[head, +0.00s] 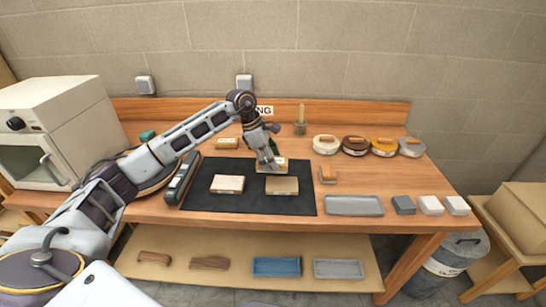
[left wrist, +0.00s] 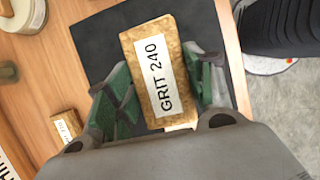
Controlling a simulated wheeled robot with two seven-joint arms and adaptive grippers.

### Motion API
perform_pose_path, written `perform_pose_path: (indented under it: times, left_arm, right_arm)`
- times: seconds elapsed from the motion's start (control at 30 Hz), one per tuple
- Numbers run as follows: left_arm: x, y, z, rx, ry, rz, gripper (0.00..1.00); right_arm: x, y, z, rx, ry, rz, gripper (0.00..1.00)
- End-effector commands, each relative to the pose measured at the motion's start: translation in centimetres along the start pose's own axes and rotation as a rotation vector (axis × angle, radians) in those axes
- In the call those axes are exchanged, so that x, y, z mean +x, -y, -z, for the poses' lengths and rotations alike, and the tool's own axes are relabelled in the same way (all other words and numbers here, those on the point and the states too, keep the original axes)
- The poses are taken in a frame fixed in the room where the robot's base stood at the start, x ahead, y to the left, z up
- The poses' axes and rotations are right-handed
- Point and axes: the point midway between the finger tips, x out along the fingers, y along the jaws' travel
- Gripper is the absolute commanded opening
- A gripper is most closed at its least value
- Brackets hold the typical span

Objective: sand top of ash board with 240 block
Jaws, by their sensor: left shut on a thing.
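My left gripper (head: 270,158) is shut on the 240 block (left wrist: 153,68), a tan block with a white "GRIT 240" label. In the left wrist view the block sits between the green finger pads. In the head view the block (head: 262,168) is over the back part of the dark mat (head: 200,206); whether it touches anything below is unclear. I cannot tell which is ash. My right gripper is not in view.
Another labelled block (head: 227,143) lies behind the mat. A grey tray (head: 353,206) and several small blocks (head: 403,205) are to the right. Round tins (head: 326,145) stand at the back. A white oven (head: 50,135) is at left. The mat's front is clear.

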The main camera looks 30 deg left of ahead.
Motion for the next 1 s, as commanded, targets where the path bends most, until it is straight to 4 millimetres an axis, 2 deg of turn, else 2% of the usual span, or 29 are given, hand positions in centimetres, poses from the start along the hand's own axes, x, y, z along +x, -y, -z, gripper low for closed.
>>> perform_pose_path:
  times: [0.67,1.0]
  left_arm:
    - [0.1,0.0,0.2,-0.045,0.000,-0.019,0.31]
    - [2.8,0.1,0.7,-0.041,0.000,-0.015,0.31]
  right_arm:
    - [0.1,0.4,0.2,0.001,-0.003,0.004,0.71]
    - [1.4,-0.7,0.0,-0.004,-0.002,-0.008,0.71]
